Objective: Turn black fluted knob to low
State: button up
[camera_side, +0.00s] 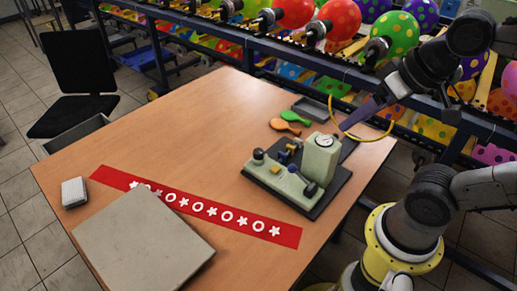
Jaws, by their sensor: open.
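A pale green machine (321,160) with a round white dial (325,141) stands on a black base plate on the table. A dark round knob (258,155) sits at its left end; its fluting and setting are too small to read. Another dark knob or lever (309,189) sits at the front right of the machine. My gripper (412,100) is open and appears empty, in the air above and right of the machine, well apart from both dark parts. Its fingers are hard to make out against the rack.
A red banner (184,205) with white shapes, a grey slab (143,242), a white block (74,192), orange and green paddles (285,125) and a grey tray (310,109) lie on the table (190,110). A balloon rack (290,60) runs behind. A yellow hose (372,138) curves beside the machine.

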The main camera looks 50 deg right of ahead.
jog(key=w+r+m, duration=0.4)
jog(key=w, duration=0.5)
jog(key=m+g, duration=0.5)
jog(key=g, duration=0.1)
send_over(258, 151)
notch_tip(258, 151, down, 18)
notch_tip(258, 151, down, 14)
jog(key=shift+f, duration=0.1)
grip_shut()
